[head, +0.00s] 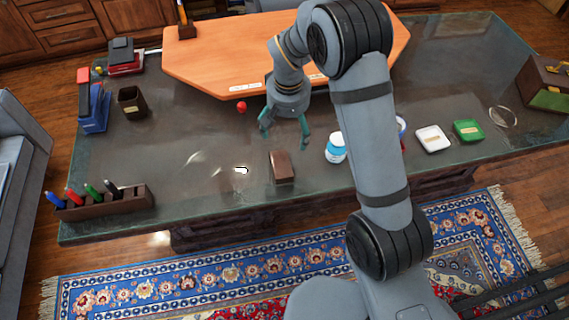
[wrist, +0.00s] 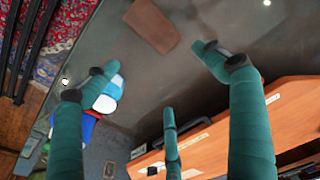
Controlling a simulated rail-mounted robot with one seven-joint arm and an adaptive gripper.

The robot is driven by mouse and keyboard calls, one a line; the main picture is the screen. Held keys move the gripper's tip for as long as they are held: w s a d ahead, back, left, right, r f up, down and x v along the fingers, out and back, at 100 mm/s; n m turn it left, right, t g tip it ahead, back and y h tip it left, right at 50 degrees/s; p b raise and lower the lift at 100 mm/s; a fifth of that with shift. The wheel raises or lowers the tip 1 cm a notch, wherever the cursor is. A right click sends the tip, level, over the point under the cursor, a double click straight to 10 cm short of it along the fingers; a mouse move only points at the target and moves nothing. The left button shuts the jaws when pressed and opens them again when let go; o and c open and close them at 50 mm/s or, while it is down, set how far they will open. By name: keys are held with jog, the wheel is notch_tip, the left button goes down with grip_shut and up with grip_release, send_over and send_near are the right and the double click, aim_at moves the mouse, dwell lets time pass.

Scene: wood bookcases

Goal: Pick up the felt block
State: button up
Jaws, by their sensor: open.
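A brown rectangular block (head: 282,167), which I take for the felt block, lies on the dark glass-topped desk near its front edge. In the wrist view the brown block (wrist: 150,27) is at the top, beyond the fingertips. My gripper (head: 284,136) has teal fingers spread open and empty. It hangs above the desk, farther back than the block and apart from it. The wrist view shows the spread fingers of my gripper (wrist: 155,62) with nothing between them.
A white-and-blue jar (head: 335,149) stands right of the block. A white box (head: 432,138) and green box (head: 467,130) lie farther right. A pen holder (head: 105,203) is at the left front. A red ball (head: 242,107) and orange wood board (head: 215,62) are behind. Left of the block is clear.

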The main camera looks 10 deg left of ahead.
aim_at(285, 163)
jog(key=s+f, duration=0.1)
jog(key=s+f+g, duration=0.1)
jog(key=s, duration=0.1)
jog(key=shift+d, duration=0.4)
jog(key=f, duration=0.3)
jog(key=shift+s+a+f, duration=0.2)
jog(key=shift+a+f, duration=0.05)
jog(key=shift+f, duration=0.05)
jog(key=shift+w+d+f+p, duration=0.1)
jog(key=shift+f+p, duration=0.2)
jog(key=shift+f, duration=0.05)
jog(key=shift+a+f+p, duration=0.2)
jog(key=shift+f+p, duration=0.65)
jog(key=shift+f, duration=1.8)
jog(key=c, duration=0.3)
jog(key=c, duration=1)
